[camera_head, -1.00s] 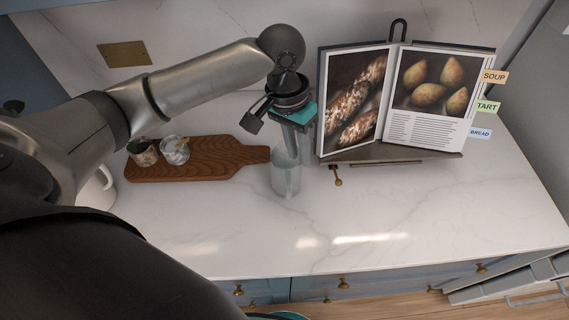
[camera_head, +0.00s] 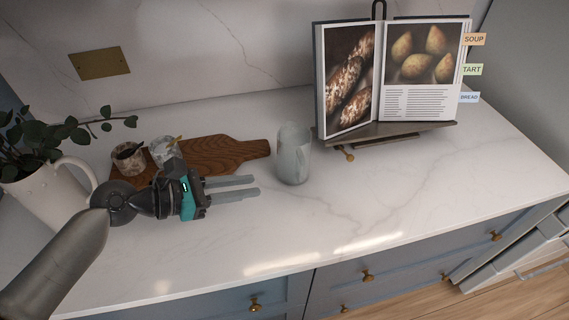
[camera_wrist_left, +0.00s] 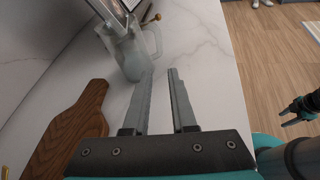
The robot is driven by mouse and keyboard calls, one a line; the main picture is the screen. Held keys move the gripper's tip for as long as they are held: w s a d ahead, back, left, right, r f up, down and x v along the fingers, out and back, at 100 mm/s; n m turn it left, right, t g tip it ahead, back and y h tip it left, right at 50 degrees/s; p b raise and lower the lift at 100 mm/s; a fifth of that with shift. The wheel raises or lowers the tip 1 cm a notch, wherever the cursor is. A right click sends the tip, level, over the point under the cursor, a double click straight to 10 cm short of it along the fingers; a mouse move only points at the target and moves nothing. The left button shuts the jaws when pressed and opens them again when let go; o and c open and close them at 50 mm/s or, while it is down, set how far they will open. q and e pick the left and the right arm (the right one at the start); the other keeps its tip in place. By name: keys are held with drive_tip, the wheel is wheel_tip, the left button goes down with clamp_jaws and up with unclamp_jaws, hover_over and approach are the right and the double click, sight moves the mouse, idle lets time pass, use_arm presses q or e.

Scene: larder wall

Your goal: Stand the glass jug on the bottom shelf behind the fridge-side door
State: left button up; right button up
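The glass jug (camera_head: 293,155) stands upright on the marble counter, left of the book stand. It also shows beyond my fingertips in the wrist view (camera_wrist_left: 128,55), with its handle on the right. My left gripper (camera_head: 258,186) is low over the counter, left of and nearer than the jug. Its two fingers point right, apart, with nothing between them. In the wrist view (camera_wrist_left: 162,75) the gap between them is empty. My right gripper (camera_wrist_left: 289,115) shows small at the right edge of the wrist view, its fingers apart. I cannot make out the bottom shelf or identify its door.
A wooden board (camera_head: 222,155) with two small jars (camera_head: 130,160) lies behind my left gripper. A white pitcher (camera_head: 45,195) with leaves stands at left. An open cookbook (camera_head: 425,70) on a stand is right of the jug. The counter's front right is clear.

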use_arm(q)
approach(301, 182)
drive_tip(key=x, duration=0.3)
drive_tip(key=b+x, duration=0.1)
drive_tip(key=x, duration=0.1)
drive_tip(key=shift+w+r, duration=0.25)
drive_tip(key=shift+b+x, duration=0.6)
drive_tip(key=shift+x, duration=2.05)
drive_tip(key=shift+c, duration=0.3)
clamp_jaws()
drive_tip(key=shift+r, duration=0.1)
